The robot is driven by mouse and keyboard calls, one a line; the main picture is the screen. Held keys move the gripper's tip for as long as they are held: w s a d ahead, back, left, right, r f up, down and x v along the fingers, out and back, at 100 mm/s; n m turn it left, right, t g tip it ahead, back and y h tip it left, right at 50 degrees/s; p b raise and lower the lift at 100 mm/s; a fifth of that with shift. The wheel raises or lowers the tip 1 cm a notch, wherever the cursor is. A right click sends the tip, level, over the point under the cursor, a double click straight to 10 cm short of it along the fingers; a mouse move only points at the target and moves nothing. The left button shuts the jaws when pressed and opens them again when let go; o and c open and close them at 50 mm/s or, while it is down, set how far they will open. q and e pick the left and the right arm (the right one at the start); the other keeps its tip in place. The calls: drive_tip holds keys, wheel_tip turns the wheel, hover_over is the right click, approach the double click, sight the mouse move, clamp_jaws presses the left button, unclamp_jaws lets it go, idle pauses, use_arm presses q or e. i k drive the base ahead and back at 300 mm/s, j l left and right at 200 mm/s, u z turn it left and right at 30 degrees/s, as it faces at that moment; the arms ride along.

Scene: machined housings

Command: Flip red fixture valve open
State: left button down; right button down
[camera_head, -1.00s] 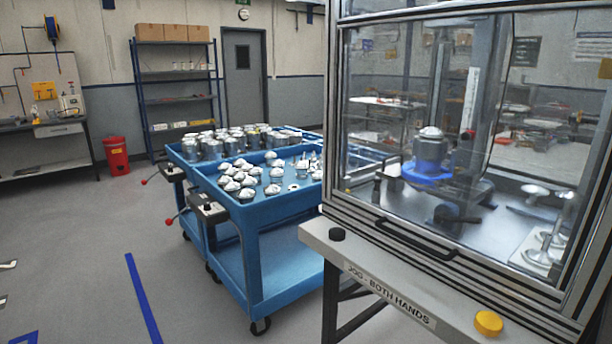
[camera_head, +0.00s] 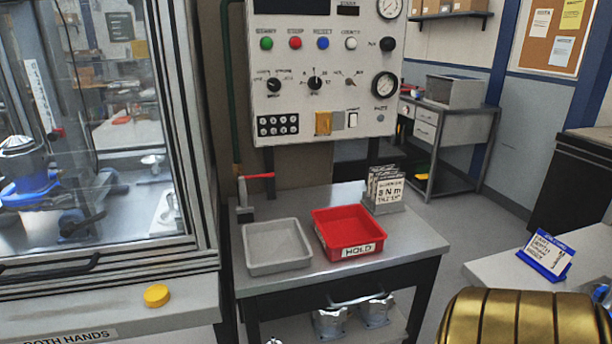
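A valve with a red lever handle (camera_head: 258,176) stands at the back left corner of the grey work table (camera_head: 330,287). The handle lies roughly level and points right from the top of a grey valve body (camera_head: 243,198). A green pipe (camera_head: 230,90) comes down the wall just behind it. The valve is beside the glass-fronted machine and below the control panel. Neither gripper shows in this view, and nothing touches the valve.
A grey tray (camera_head: 250,262) and a red tray marked HOLD (camera_head: 336,252) sit in front of the valve. A card holder (camera_head: 385,190) stands behind the trays. The machine enclosure (camera_head: 208,200) borders the table's left. The control panel (camera_head: 325,100) hangs above.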

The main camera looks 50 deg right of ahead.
sight(266, 175)
drive_tip(key=z, duration=1.35)
